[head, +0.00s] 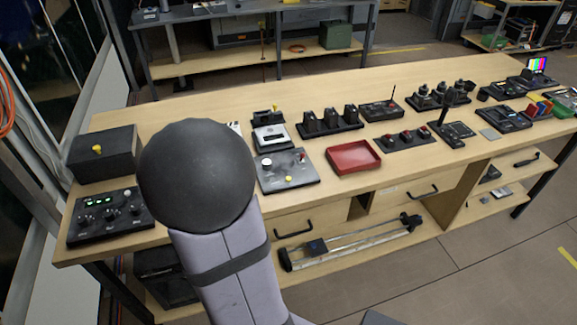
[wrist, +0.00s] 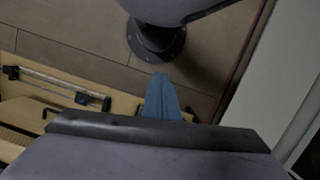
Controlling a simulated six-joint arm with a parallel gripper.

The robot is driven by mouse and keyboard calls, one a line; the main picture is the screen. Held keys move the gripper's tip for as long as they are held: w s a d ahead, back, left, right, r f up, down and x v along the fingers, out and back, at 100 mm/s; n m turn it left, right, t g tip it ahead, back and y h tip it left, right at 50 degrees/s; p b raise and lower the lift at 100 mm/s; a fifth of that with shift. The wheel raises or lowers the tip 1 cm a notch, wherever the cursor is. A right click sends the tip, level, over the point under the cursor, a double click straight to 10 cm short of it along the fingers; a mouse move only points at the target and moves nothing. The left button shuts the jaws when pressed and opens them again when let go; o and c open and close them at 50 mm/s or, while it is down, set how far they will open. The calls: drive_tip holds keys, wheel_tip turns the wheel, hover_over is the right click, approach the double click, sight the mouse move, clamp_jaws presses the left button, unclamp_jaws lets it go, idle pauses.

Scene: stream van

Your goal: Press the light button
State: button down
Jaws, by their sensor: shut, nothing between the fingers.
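My gripper (wrist: 163,98) shows in the wrist view as a narrow blue tapered shape with its fingers together and nothing between them. It is over the floor, away from the bench controls. In the head view my arm covers part of the left bench, and the gripper's fingers cannot be made out. I cannot tell which control is the light button. Candidates are a yellow knob (head: 97,149) on a dark box at the left, and a white round button (head: 267,161) and a yellow button (head: 288,179) on a grey panel (head: 300,176).
The wooden bench (head: 225,105) carries a dark panel with green displays (head: 110,215), a red tray (head: 353,157), a row of black switches (head: 330,120) and several other devices to the right. A rail (head: 350,245) lies on the lower shelf. Floor in front is clear.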

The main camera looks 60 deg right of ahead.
drive_tip(key=s+d+r+m+t+y+p, duration=0.1)
drive_tip(key=s+d+r+m+y+p, duration=0.3)
drive_tip(key=d+m+p, duration=0.5)
wheel_tip(320, 180, up, 8)
drive_tip(key=m+t+h+p, duration=0.6)
drive_tip(key=m+t, duration=0.4)
drive_tip(key=m, duration=0.2)
hover_over(289, 179)
drive_tip(key=shift+s+d+r, duration=0.2)
drive_tip(key=shift+s, duration=0.3)
drive_tip(key=shift+f, duration=0.1)
drive_tip(key=shift+f+b, duration=2.2)
drive_tip(key=shift+f, duration=1.7)
drive_tip(key=shift+f+b, duration=0.45)
drive_tip(key=shift+f, duration=0.05)
drive_tip(key=shift+f, duration=0.1)
